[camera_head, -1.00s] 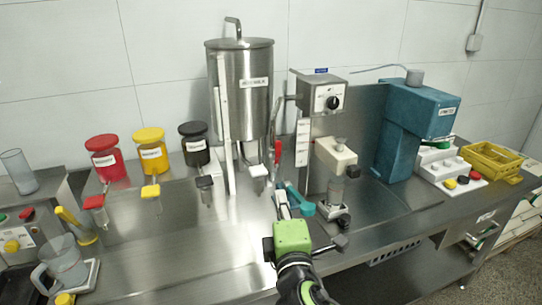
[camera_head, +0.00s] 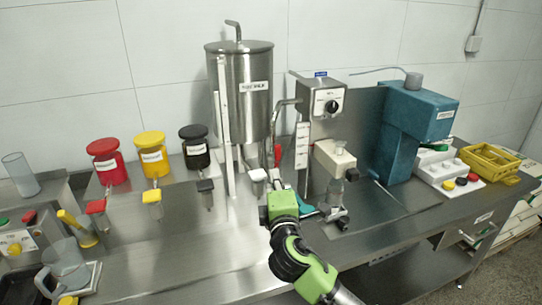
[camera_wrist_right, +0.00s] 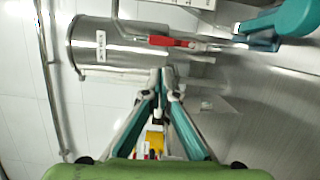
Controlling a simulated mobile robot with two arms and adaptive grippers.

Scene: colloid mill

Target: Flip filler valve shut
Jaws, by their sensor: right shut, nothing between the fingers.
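The red-handled valve lever (camera_head: 277,155) stands at the right side of the steel tank (camera_head: 257,110), beside its outlet pipe. In the wrist view the red handle (camera_wrist_right: 172,41) shows just above my fingertips in the picture, lying along the tank's outlet end. My right gripper (camera_head: 275,184) is shut and empty, just below the lever in the head view. In the wrist view its fingertips (camera_wrist_right: 166,78) are together with a visible gap in the picture to the red handle. Whether they touch any part of the valve cannot be told. My left gripper is not in view.
A white valve piece (camera_head: 257,175) hangs left of my right gripper. Red, yellow and black lidded jars (camera_head: 194,147) line the back left. The front middle of the table is clear.

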